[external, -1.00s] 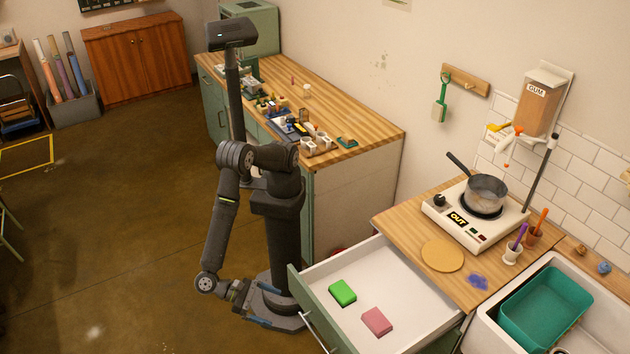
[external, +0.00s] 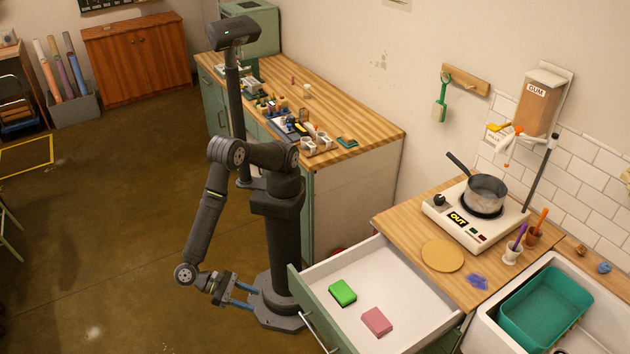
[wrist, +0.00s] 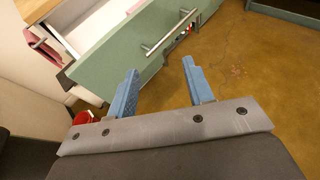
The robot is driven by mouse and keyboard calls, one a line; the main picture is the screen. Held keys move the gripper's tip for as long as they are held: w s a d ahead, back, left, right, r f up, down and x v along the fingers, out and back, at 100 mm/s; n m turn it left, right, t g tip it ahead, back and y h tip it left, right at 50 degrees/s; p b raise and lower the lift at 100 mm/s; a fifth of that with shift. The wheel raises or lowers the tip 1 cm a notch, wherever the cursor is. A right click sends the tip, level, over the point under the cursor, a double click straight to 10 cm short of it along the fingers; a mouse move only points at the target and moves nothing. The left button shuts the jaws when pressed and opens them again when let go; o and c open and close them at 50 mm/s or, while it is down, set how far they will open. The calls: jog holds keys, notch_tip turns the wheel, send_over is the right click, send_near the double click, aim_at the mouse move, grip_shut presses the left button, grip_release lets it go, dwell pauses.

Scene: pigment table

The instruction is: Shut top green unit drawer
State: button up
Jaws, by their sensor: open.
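The green unit's top drawer (external: 387,258) stands pulled out, with its white inside showing. A green block (external: 342,292) and a pink block (external: 376,321) lie in it. In the wrist view the drawer's green front (wrist: 122,52) and its bar handle (wrist: 170,32) lie just beyond my fingers. My gripper (external: 243,297) is left of the drawer front in the external view, low beside my base. In the wrist view my gripper (wrist: 160,85) shows two blue fingers spread apart with nothing between them. I cannot tell whether a finger touches the front.
The wooden counter (external: 400,222) above the drawer holds a hot plate (external: 470,222) with a pot (external: 485,193). A sink with a teal basin (external: 545,310) is at the right. A wooden-topped workbench (external: 365,125) stands behind my arm.

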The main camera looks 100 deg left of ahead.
jog(key=shift+w, duration=0.1)
jog(key=c, duration=0.3)
jog(key=shift+w+a+f+n+g+y, duration=0.1)
jog(key=shift+w+a+n+g+y, duration=0.25)
jog(key=shift+w+n+g, duration=0.15)
jog(key=shift+w+a+n+g+y, duration=0.3)
jog(key=shift+w+a+g+y, duration=0.1)
jog(key=shift+w, duration=0.2)
grip_shut()
jog(key=n+g, duration=0.7)
jog(key=g, duration=0.2)
send_over(301, 301)
jog(key=s+d, duration=0.1)
jog(key=d, duration=0.1)
notch_tip(301, 301, down, 8)
jog(key=shift+s+f+y, duration=0.15)
jog(key=shift+s+y, duration=0.05)
jog(key=shift+y, duration=0.25)
jog(key=shift+a, duration=0.15)
